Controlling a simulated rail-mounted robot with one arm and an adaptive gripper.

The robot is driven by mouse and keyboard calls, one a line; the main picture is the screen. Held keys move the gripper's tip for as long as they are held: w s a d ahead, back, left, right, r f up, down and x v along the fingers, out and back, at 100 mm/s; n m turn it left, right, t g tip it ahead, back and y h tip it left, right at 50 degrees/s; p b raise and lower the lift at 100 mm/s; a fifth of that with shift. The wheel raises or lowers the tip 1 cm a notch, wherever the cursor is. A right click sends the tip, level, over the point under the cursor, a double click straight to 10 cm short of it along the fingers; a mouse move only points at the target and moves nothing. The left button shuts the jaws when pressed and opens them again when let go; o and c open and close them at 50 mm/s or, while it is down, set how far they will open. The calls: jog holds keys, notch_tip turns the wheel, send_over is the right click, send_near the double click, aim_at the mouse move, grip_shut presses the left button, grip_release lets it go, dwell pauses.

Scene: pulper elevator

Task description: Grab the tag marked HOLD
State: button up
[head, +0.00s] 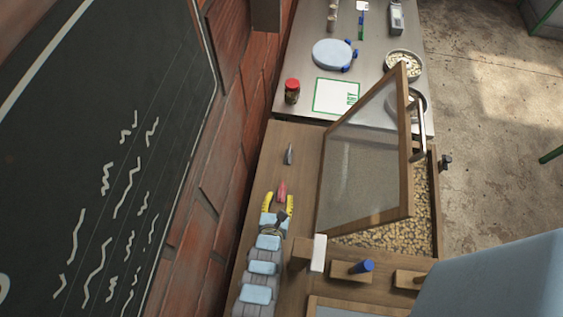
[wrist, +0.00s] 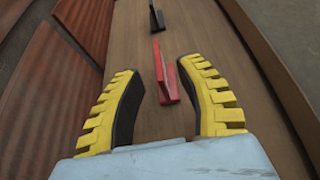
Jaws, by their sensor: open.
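A small red tag (head: 281,190) stands on the wooden bench, and it also shows in the wrist view (wrist: 164,78). A dark grey tag (head: 289,154) stands beyond it, and it shows at the top of the wrist view (wrist: 156,17). I can read no lettering on either. My gripper (head: 278,202) is open, with yellow ribbed fingers and dark inner pads. In the wrist view (wrist: 160,72) the red tag's near part appears between the fingertips, closer to the right finger. I cannot tell whether they touch.
A mesh-screened wooden frame (head: 408,150) leans over a tray of beans (head: 424,205) to the right. A brick wall (head: 225,185) runs close on the left. A red-lidded jar (head: 292,91) stands on the grey table behind. The bench around the grey tag is clear.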

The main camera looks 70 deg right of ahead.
aim_at(282, 188)
jog(key=shift+x, duration=2.4)
grip_shut()
